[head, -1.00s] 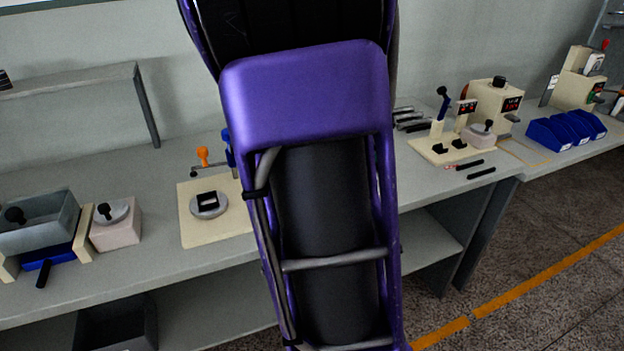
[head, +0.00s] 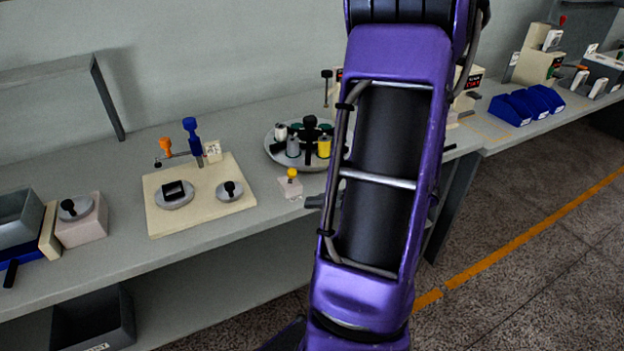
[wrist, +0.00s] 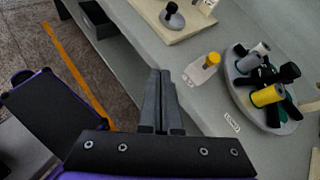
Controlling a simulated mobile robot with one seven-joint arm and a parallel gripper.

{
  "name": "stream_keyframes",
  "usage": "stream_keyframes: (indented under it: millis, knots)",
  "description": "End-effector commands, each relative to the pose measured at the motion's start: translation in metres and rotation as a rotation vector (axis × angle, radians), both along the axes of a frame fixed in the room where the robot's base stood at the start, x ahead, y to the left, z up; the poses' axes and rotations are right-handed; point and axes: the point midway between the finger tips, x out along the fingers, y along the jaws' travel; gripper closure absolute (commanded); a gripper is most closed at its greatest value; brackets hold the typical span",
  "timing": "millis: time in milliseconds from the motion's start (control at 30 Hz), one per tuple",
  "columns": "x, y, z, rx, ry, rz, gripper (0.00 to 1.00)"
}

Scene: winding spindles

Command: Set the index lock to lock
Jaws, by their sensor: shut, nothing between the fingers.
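A small pale block with a yellow knob (head: 291,174) stands on the bench just in front of the round turntable; it looks like the index lock. It also shows in the wrist view (wrist: 212,59), with the knob on a pale, partly clear base. Small labels lie on the bench nearby, too small to read surely. The grey turntable (head: 274,153) carries a black hub and several spools, including a yellow one (wrist: 267,95). My gripper (wrist: 161,74) is shut and empty, to the left of the knob in the wrist view and apart from it.
A cream board (head: 205,208) with two round grey bases and a blue-topped post stands left of the knob. A pink-grey block (head: 82,222) is further left. Blue bins (head: 527,106) are at far right.

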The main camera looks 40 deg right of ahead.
Motion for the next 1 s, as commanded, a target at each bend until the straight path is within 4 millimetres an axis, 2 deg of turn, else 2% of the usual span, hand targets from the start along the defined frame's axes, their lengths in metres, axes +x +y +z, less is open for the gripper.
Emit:
stream_keyframes:
  millis: [100,200,333,767,867,1000]
  knots:
    - [-0.009,-0.03,0.0,0.056,-0.03,-0.171,1.0]
    - [-0.014,-0.047,0.0,0.088,-0.051,-0.269,1.0]
    - [-0.019,-0.06,0.0,0.112,-0.068,-0.343,1.0]
    - [-0.02,-0.063,-0.001,0.118,-0.072,-0.362,1.0]
    - [-0.015,-0.062,-0.003,0.117,-0.072,-0.361,1.0]
    - [0.003,-0.06,-0.012,0.119,-0.072,-0.358,1.0]
